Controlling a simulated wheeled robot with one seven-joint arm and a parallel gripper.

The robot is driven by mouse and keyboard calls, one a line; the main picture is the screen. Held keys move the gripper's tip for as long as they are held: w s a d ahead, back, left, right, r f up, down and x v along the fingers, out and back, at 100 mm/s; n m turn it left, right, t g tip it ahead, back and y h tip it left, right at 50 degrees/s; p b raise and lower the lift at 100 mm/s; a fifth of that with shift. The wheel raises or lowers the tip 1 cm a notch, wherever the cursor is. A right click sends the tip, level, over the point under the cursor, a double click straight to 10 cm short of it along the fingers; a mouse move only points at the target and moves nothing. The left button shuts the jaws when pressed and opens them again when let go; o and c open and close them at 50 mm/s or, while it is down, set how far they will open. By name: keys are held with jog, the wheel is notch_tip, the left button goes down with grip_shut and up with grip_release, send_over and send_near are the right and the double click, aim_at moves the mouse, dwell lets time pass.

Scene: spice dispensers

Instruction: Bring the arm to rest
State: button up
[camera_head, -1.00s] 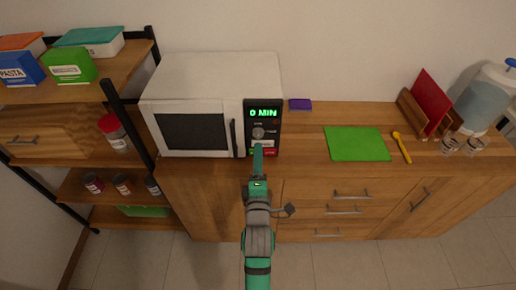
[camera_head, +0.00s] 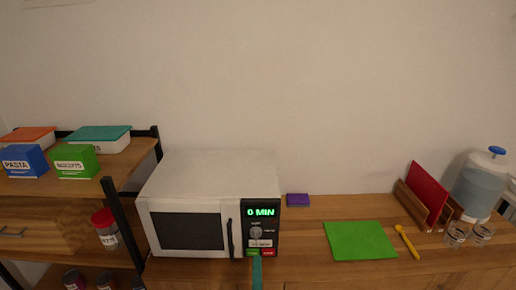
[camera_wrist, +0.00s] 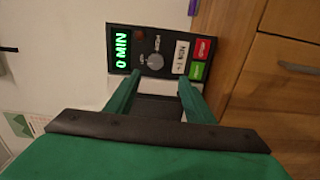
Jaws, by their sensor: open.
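My gripper (camera_wrist: 155,90) is open in the wrist view, its two green fingers apart with nothing between them. It is in front of the microwave's control panel (camera_wrist: 163,53), which has a dial, a red button and a green button. I cannot tell whether the fingers touch the panel. In the head view only a green piece of my arm (camera_head: 256,273) shows at the bottom edge, just below the panel. The white microwave (camera_head: 178,205) stands shut on the wooden cabinet, and its display reads 0 MIN.
A shelf (camera_head: 128,185) with boxes and jars stands at the left. On the counter to the right are a purple sponge-like block (camera_head: 297,200), a green mat (camera_head: 359,240), a yellow spoon (camera_head: 407,242), glasses, a rack with a red board (camera_head: 427,193) and a water jug (camera_head: 480,186).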

jog(key=s+f+m+g, duration=0.1)
jog(key=s+f+m, duration=0.35)
jog(key=s, duration=0.45)
jog(key=s+f+m, duration=0.4)
jog(key=s+f, duration=0.1)
jog(key=s, duration=0.4)
jog(key=s+m+g, duration=0.1)
jog(key=s+m, duration=0.8)
jog(key=s, duration=0.9)
jog(key=shift+s+g, duration=0.25)
jog(key=shift+g, duration=0.05)
jog(key=shift+d+f, duration=0.1)
